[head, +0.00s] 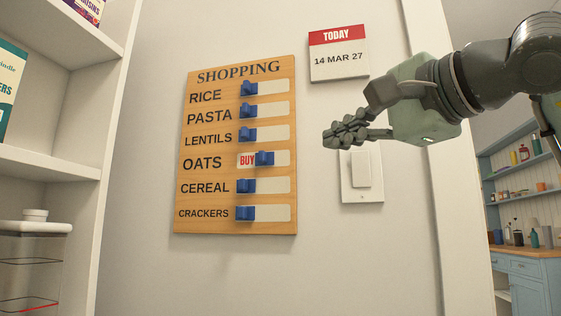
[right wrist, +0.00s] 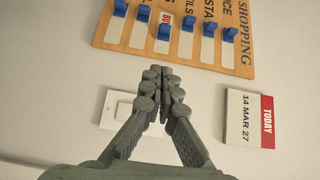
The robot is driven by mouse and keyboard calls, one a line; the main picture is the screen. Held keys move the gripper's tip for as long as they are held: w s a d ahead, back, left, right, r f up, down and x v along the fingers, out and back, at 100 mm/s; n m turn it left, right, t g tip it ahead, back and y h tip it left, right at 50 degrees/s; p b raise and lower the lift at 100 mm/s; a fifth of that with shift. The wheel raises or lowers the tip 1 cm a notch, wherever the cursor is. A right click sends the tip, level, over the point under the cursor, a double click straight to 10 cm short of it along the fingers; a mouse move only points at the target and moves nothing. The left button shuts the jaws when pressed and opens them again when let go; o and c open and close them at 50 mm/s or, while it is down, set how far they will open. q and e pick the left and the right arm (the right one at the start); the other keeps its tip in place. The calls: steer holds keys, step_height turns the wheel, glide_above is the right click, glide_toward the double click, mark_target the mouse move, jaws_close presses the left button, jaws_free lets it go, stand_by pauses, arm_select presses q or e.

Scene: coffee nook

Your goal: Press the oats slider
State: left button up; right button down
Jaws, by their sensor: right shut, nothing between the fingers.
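The wooden shopping board (head: 236,245) hangs on the wall, with a row of blue sliders beside printed names. The oats slider (head: 264,158) sits to the right of the others, with a red "BUY" label showing at its left. It also shows in the right wrist view (right wrist: 163,31), offset from the other sliders. My right gripper (head: 328,138) is shut and empty, to the right of the board and apart from the slider. In the right wrist view its closed fingers (right wrist: 160,72) point toward the board. My left gripper is not in view.
A light switch (head: 361,169) is on the wall below my right gripper, and a calendar (head: 338,62) hangs above it. White shelves (head: 58,170) stand at the left. The wall between board and gripper is clear. A blue cabinet (head: 522,290) is far right.

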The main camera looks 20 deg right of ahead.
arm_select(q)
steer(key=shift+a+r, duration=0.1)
arm_select(e)
steer(key=shift+d, duration=0.15)
glide_toward(267, 158)
steer(key=w, duration=0.1)
steer(key=w+d, duration=0.1)
steer(key=w, duration=0.2)
steer(key=shift+d+f, duration=0.1)
steer(key=shift+d, duration=0.3)
steer(key=shift+w+a, duration=0.25)
steer(key=shift+a, duration=0.3)
steer(key=shift+w+a, duration=0.3)
steer(key=shift+a, duration=0.2)
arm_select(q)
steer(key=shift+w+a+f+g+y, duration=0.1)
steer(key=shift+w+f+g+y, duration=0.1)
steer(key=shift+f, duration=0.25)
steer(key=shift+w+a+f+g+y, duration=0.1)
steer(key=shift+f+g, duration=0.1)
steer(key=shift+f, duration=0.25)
arm_select(e)
steer(key=shift+w+a, duration=0.35)
steer(key=shift+a, duration=0.1)
